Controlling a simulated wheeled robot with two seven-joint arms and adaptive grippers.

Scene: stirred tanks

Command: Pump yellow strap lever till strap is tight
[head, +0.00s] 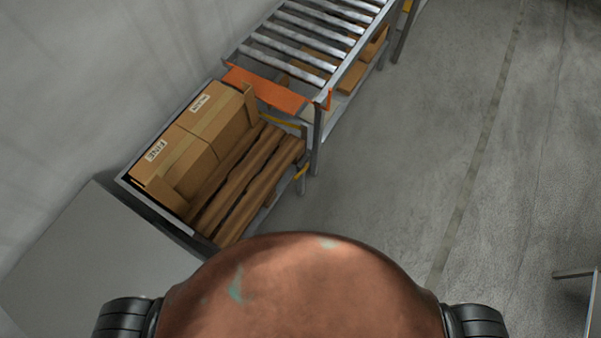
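No yellow strap with a lever can be made out in the head view. Thin yellow pieces (282,118) show near the end of the roller conveyor, too small to tell what they are. Neither of my grippers is in the picture. Only my copper-coloured body and dark shoulder joints show along the bottom edge.
A metal-framed bin holds cardboard boxes (208,112) and brown slatted pieces (240,185). Behind it stands a roller conveyor (300,40) with an orange end plate (268,90). A grey surface (95,260) lies at left.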

